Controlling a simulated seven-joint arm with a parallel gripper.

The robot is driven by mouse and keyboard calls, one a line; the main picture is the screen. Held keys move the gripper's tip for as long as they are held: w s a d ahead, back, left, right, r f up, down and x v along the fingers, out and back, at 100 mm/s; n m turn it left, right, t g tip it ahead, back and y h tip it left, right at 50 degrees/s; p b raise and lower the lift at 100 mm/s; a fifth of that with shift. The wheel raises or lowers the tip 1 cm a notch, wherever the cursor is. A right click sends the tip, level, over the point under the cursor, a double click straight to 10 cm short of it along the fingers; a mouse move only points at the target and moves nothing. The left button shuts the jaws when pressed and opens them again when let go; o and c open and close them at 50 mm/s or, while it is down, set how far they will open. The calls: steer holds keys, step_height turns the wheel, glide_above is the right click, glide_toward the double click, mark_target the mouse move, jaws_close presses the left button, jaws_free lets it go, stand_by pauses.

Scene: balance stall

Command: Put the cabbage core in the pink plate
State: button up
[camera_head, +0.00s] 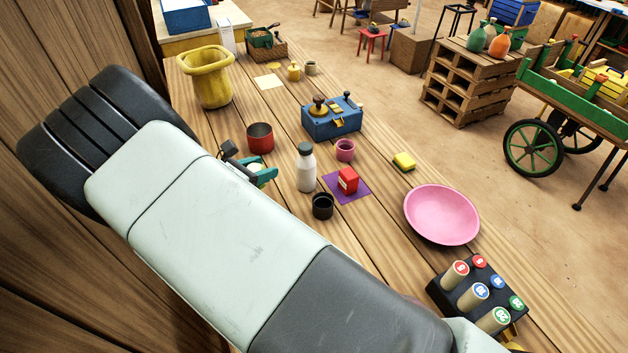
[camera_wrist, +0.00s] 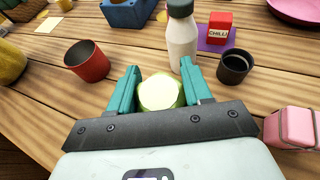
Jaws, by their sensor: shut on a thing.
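The cabbage core (camera_wrist: 160,93) is a pale green, rounded piece with a flat cut face. My gripper (camera_wrist: 158,76) is shut on it, with one teal finger on each side. In the head view my gripper (camera_head: 262,173) shows just past my arm, and only a pale bit of the core (camera_head: 254,167) is visible. I cannot tell whether the core touches the table. The pink plate (camera_head: 442,214) is round, shallow and empty, to the right of my gripper across the table. Its edge also shows at the top right of the wrist view (camera_wrist: 296,10).
A white bottle (camera_head: 306,168), a black cup (camera_head: 322,206), a red chilli box (camera_head: 347,180) on a purple mat and a pink cup (camera_head: 345,150) stand between gripper and plate. A red pot (camera_head: 260,138) is close by. A stamp rack (camera_head: 480,290) stands below the plate.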

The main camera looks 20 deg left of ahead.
step_height(320, 180, up, 12)
steer(key=m+g+h, duration=0.7)
steer(key=m+h, duration=0.1)
steer(key=m, duration=0.1)
glide_above(444, 219)
step_height(444, 219, down, 17)
steer(key=shift+r, duration=0.1)
steer(key=shift+f, duration=2.1)
steer(key=shift+f, duration=0.15)
steer(key=o, duration=1)
steer(key=shift+o, duration=0.2)
